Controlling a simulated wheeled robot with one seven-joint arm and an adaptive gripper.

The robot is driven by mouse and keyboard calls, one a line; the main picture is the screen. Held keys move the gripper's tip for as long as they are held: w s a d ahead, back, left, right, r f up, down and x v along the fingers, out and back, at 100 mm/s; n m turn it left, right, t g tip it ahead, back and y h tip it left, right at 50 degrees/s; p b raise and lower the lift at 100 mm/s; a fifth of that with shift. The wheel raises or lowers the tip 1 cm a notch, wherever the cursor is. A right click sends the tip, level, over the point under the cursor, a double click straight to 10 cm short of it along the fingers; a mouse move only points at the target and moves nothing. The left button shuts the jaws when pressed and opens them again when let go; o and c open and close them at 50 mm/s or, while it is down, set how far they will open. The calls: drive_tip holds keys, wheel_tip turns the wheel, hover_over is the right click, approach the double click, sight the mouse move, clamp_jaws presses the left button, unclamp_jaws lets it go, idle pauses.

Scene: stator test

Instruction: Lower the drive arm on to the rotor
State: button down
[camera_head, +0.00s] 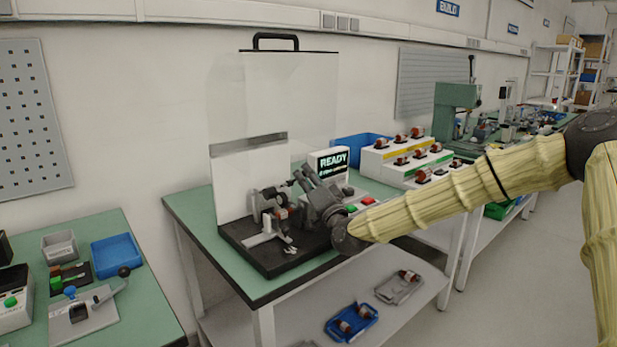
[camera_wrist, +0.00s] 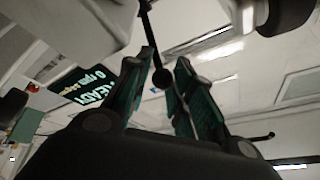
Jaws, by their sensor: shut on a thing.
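The test rig stands on a black base (camera_head: 284,262) on the green bench, with a dark and silver mechanism (camera_head: 265,205) on it. A small reddish part (camera_head: 281,199) there may be the rotor; I cannot make it out clearly. My gripper (camera_head: 299,180) reaches in from the right, its fingers beside the mechanism. In the wrist view, my gripper (camera_wrist: 165,62) is shut on a thin dark rod with a round black knob (camera_wrist: 162,78), which seems to be the drive arm's handle. The rotor's contact with the drive arm is hidden.
A tall pale guard with a black handle (camera_head: 275,38) stands over the rig. A screen (camera_head: 331,162) reading READY is behind my gripper. Stepped racks (camera_head: 378,160) of rotors stand to the right. Trays (camera_head: 352,322) lie on the shelf below. Another bench is at left.

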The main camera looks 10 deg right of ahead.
drive_tip(key=shift+f, duration=0.5)
drive_tip(key=c, duration=1)
unclamp_jaws()
drive_tip(key=shift+w+f, duration=0.2)
drive_tip(key=shift+w, duration=0.15)
drive_tip(key=shift+c, duration=0.2)
drive_tip(key=shift+o, duration=0.2)
drive_tip(key=shift+a+r, duration=0.1)
drive_tip(key=shift+s+d, duration=0.1)
drive_tip(key=shift+d, duration=0.1)
drive_tip(key=shift+r, duration=0.1)
